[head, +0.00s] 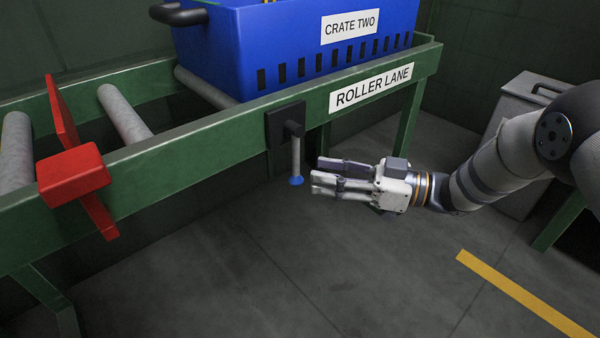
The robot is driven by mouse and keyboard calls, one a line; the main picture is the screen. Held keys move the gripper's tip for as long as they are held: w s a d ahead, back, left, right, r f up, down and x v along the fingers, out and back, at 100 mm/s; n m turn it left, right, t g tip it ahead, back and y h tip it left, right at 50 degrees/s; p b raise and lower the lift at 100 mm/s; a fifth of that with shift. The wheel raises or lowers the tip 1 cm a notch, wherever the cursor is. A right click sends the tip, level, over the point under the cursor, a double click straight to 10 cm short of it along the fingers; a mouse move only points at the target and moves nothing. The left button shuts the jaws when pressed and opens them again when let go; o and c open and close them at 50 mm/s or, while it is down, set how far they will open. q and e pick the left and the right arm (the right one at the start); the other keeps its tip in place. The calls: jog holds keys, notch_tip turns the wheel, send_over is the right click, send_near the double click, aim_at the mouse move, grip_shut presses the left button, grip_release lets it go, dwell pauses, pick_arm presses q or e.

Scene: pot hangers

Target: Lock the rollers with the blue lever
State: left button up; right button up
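The blue lever is a grey rod (296,155) with a blue knob (296,181) at its lower end. It hangs straight down from a dark square plate (282,124) on the front rail of the green roller lane (222,137). My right gripper (316,173) comes in from the right, with its fingers pointing left at the lower part of the lever. Its two fingertips show apart, and it is empty. A small gap shows between the tips and the blue knob; the depth between them is hard to judge. My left gripper is not in view.
A blue crate (225,50) labelled CRATE TWO stands on the lane at the back. A red block with a bar (73,173) is on the rail at left. Grey rollers (124,113) show between the rails. A grey box (515,100) stands at right. The floor below is clear.

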aim_at(296, 174)
jog(key=x, duration=0.2)
jog(key=b+x, duration=0.1)
jog(key=x, duration=0.2)
jog(key=shift+a+f, duration=0.15)
jog(key=shift+f, duration=0.05)
jog(key=shift+w+a+r, duration=0.1)
jog(key=shift+w+a, duration=0.15)
jog(key=shift+a, duration=0.2)
grip_shut()
